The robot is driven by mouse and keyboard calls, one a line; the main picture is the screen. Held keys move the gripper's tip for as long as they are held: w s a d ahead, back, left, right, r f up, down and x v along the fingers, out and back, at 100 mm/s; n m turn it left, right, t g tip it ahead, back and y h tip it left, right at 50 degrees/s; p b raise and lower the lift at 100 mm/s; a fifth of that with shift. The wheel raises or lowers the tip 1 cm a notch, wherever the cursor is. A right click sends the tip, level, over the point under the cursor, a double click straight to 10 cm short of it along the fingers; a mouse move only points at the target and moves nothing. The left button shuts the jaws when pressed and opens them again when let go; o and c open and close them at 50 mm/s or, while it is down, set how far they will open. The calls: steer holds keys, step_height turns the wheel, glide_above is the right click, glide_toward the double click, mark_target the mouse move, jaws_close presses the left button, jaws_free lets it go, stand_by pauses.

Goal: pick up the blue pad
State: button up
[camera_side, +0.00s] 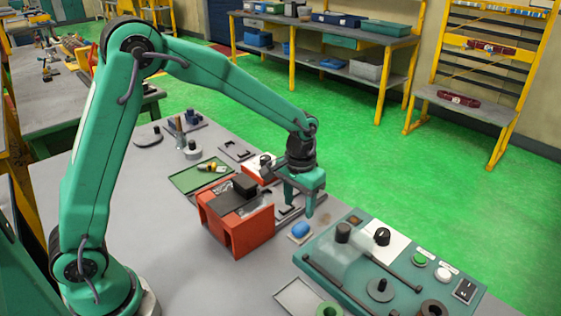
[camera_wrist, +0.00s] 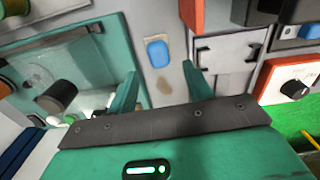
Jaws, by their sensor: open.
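A red box (camera_side: 238,222) with black parts on top stands left of the pad. A green panel (camera_side: 375,270) with knobs and rods is to the right. A brown stain (camera_wrist: 165,88) marks the table near the pad. A green tray (camera_side: 200,177) lies farther back.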

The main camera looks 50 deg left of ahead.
mark_target(301, 225)
steer(key=shift+w+d+f, duration=0.15)
steer(key=shift+w+f, duration=0.05)
steer(key=shift+f, duration=0.25)
steer(key=shift+f, duration=1.3)
steer(key=shift+f, duration=0.1)
steer(key=shift+w+f, duration=0.1)
steer(key=shift+f, duration=2.4)
steer(key=c, duration=0.7)
steer(key=shift+r, duration=0.1)
steer(key=shift+c, duration=0.2)
